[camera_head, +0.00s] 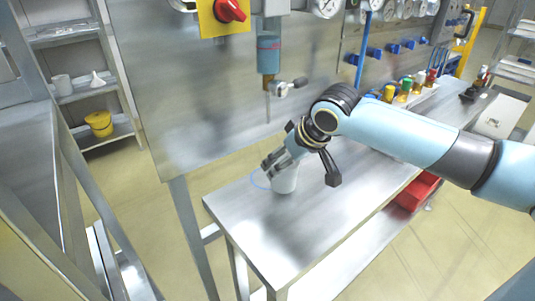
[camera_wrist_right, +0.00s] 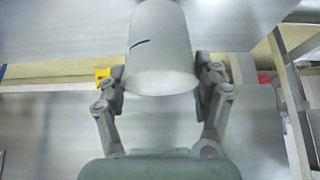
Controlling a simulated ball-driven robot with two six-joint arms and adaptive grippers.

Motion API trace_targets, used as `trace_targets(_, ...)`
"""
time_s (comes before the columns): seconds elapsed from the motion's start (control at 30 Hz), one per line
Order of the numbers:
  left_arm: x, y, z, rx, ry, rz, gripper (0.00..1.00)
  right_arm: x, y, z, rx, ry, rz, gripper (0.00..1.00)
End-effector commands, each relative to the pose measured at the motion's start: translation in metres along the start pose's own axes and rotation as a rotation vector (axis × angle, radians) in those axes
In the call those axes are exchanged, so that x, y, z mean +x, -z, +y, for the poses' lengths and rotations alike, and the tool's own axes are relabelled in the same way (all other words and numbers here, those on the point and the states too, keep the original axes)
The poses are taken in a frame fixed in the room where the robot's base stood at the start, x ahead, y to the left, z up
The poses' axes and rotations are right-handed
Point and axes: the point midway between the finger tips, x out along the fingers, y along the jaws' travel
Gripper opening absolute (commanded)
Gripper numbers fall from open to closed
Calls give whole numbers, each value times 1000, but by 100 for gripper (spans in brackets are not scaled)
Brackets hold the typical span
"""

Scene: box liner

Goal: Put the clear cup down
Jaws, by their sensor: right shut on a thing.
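The cup (camera_head: 285,181) is whitish and looks upright at the left part of the steel table in the head view. My right gripper (camera_head: 274,165) is shut on it from above and behind. In the right wrist view the cup (camera_wrist_right: 161,50) fills the space between the two fingers of my right gripper (camera_wrist_right: 161,80), and a short dark line marks its side. I cannot tell whether the cup's base touches the table. My left gripper is not in view.
The steel table (camera_head: 270,235) is bare in front of the cup. A vertical steel panel (camera_head: 200,100) with a blue-topped dispenser (camera_head: 268,52) stands behind. Several coloured bottles (camera_head: 404,90) stand farther right. A red bin (camera_head: 417,190) sits below the table.

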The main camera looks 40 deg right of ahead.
Motion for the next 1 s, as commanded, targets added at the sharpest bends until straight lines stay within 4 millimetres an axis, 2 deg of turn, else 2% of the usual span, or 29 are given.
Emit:
trace_targets(0.03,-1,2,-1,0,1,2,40,5,10,-1,4,2,2,51)
trace_targets(0.27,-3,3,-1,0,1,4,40,18,29,0,2,1,-1,51)
trace_targets(0.43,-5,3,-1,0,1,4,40,33,54,-1,3,2,0,51)
trace_targets(0.6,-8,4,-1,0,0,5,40,46,44,0,-1,0,-3,51)
trace_targets(0.9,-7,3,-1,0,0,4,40,48,43,0,-1,0,-2,51)
trace_targets(0.93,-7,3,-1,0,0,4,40,48,42,0,-1,0,-2,68)
trace_targets(1.0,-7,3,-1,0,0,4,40,48,43,0,-1,-1,-2,77)
